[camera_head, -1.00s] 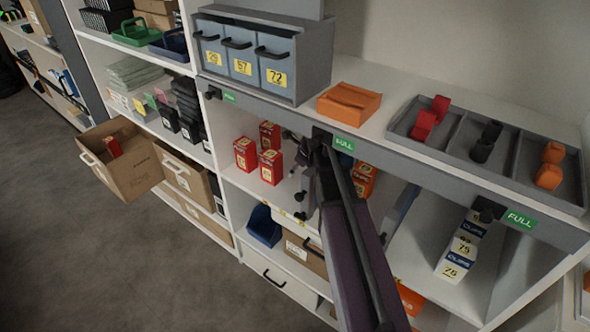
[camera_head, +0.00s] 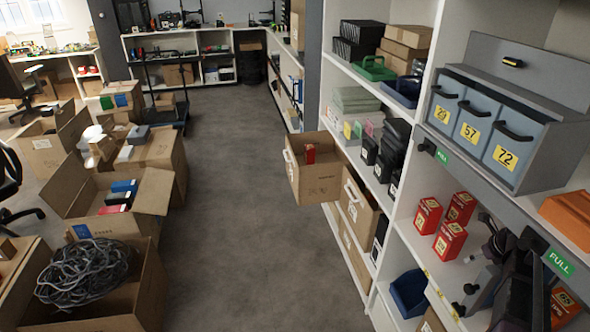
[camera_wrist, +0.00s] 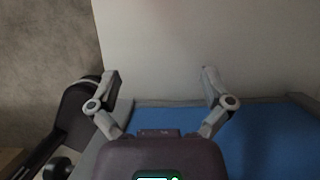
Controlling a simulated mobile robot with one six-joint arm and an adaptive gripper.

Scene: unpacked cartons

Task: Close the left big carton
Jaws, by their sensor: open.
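Several big open cartons stand on the floor at left in the head view. The nearest, cut by the frame edge, holds a coil of grey cable (camera_head: 88,270) inside its brown walls (camera_head: 140,290). Behind it, an open carton (camera_head: 150,190) with raised flaps holds red and blue items. Further back stand another open carton (camera_head: 170,150) and a carton (camera_head: 45,150) to its left. I cannot tell which is the left big carton. My gripper (camera_wrist: 161,80) is open and empty in the wrist view, facing a white surface. It is far from the cartons, at the right shelf.
The shelving (camera_head: 400,215) on the right holds red boxes (camera_head: 450,240) and blue drawers (camera_head: 480,130). A cardboard bin (camera_head: 313,175) sticks out of it into the aisle. The grey floor (camera_head: 240,200) between cartons and shelving is clear. An office chair (camera_head: 10,185) stands at far left.

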